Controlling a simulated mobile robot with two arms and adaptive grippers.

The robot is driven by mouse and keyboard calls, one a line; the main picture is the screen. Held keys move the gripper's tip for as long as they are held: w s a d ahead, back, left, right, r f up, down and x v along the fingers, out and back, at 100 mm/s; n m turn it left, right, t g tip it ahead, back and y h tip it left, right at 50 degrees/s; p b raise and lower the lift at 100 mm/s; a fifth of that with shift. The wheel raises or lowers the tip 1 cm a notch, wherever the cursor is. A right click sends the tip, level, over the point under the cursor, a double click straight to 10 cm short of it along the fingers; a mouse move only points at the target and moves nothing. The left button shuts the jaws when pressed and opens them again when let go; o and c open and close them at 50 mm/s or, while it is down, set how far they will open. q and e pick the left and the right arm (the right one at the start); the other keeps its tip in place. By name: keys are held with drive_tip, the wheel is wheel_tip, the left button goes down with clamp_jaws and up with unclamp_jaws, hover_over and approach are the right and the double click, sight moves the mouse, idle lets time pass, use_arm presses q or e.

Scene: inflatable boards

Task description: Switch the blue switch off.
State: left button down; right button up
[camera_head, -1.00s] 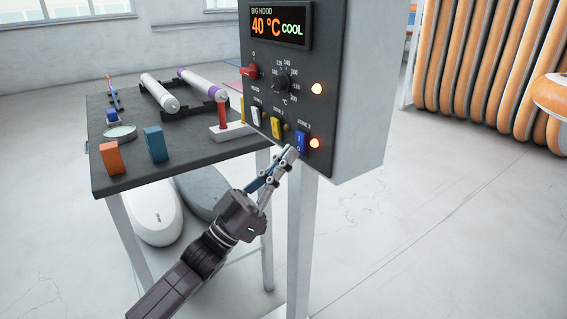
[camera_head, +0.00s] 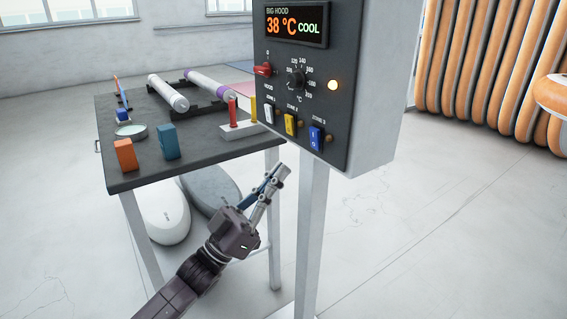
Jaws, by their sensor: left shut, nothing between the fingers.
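The blue switch (camera_head: 316,138) is the rightmost of three rocker switches on the front of the dark control box (camera_head: 345,125), under the zone 3 label. The box display (camera_head: 296,26) reads 38 °C COOL. My right gripper is not in view.
A white switch (camera_head: 269,113), a yellow switch (camera_head: 291,124), a red switch (camera_head: 264,69) and a dial (camera_head: 296,82) share the panel. A dark table (camera_head: 200,158) with several items stands to the left. Floor is free at right.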

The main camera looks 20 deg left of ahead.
use_arm(q)
drive_tip(key=f+v, duration=0.1)
drive_tip(key=v, duration=0.5)
drive_tip(key=shift+w+f, duration=0.15)
drive_tip(key=shift+f, duration=0.05)
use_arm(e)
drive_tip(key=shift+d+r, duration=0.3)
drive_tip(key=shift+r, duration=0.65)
use_arm(q)
drive_tip(key=shift+d, duration=0.1)
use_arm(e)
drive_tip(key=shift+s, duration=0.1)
